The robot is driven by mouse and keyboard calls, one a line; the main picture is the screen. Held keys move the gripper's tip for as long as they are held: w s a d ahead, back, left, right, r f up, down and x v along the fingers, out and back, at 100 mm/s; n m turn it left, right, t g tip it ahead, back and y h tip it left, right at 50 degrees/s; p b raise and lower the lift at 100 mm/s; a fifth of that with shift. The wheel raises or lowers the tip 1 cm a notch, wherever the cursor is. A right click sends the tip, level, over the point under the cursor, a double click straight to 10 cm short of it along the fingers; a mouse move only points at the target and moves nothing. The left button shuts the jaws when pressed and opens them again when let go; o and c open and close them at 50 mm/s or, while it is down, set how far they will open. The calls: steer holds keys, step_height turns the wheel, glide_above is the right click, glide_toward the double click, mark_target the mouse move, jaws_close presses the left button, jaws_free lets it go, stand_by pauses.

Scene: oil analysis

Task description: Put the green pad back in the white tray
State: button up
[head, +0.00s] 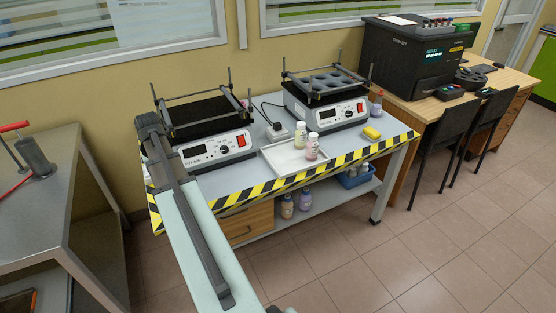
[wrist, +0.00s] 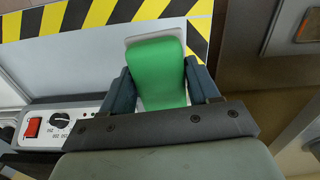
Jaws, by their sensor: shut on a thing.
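My gripper (wrist: 161,84) is shut on the green pad (wrist: 160,66), which stands between its two dark fingers in the wrist view. The pad's far end shows a pale grey-white edge. The table's surface and striped edge lie behind it. In the head view my arm covers the left end of the table, and the pad and fingertips are hidden there. The white tray (head: 280,158) lies on the table between the two machines, well to the right of my arm's end. I cannot make out the tray in the wrist view.
A yellow block (head: 372,132) lies to the right. Clear table shows between tray and block.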

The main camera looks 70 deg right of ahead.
steer(key=s+d+m, duration=0.3)
steer(key=s+d, duration=0.8)
steer(key=d, duration=0.4)
steer(key=n, duration=0.2)
glide_above(281, 159)
steer(key=f, duration=0.2)
steer(key=shift+f, duration=4.7)
steer(key=shift+f, duration=0.1)
steer(key=o, duration=0.8)
steer(key=shift+o, duration=0.2)
